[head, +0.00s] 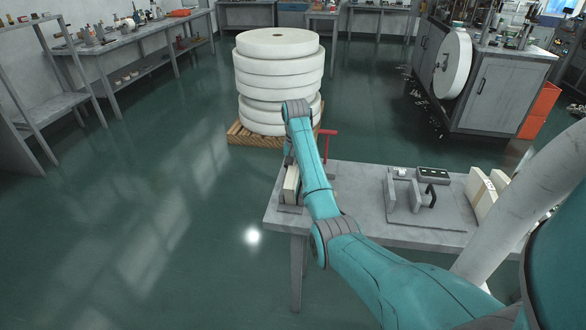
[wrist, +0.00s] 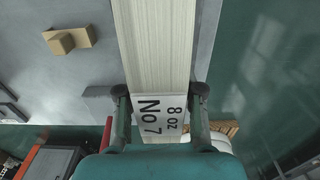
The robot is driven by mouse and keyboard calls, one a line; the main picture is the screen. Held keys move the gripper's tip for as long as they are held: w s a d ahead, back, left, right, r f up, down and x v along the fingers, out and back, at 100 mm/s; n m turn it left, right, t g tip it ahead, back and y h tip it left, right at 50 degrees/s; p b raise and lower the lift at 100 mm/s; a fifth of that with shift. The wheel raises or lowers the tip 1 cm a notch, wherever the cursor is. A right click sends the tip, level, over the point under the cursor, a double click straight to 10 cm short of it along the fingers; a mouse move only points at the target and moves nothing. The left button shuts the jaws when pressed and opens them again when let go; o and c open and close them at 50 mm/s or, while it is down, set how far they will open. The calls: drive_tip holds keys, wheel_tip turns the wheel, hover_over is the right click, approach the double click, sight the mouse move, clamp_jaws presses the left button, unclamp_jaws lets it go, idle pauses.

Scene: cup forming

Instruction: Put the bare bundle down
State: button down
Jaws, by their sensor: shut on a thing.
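The bare bundle (wrist: 155,45) is a long, pale stack of thin layers running up the wrist view. A grey-white label reading "8 oz No 7" (wrist: 163,112) shows at its near end. My gripper (wrist: 160,92) is shut on the bundle, with one finger at each side. In the head view the bundle (head: 291,184) is upright at the left end of the grey table (head: 350,205), partly behind my arm. My fingertips are hidden there. I cannot tell whether its lower end touches the table.
A grey fixture with a dark handle (head: 408,195) stands mid-table. Pale bundles (head: 482,194) stand at its right. A red clamp-like part (head: 328,135) rises at the back edge. A stack of white rolls (head: 278,75) on a pallet stands behind. Floor left of the table is clear.

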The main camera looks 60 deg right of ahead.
idle(0.3)
drive_tip(key=c, duration=0.7)
unclamp_jaws()
drive_tip(key=shift+f, duration=0.1)
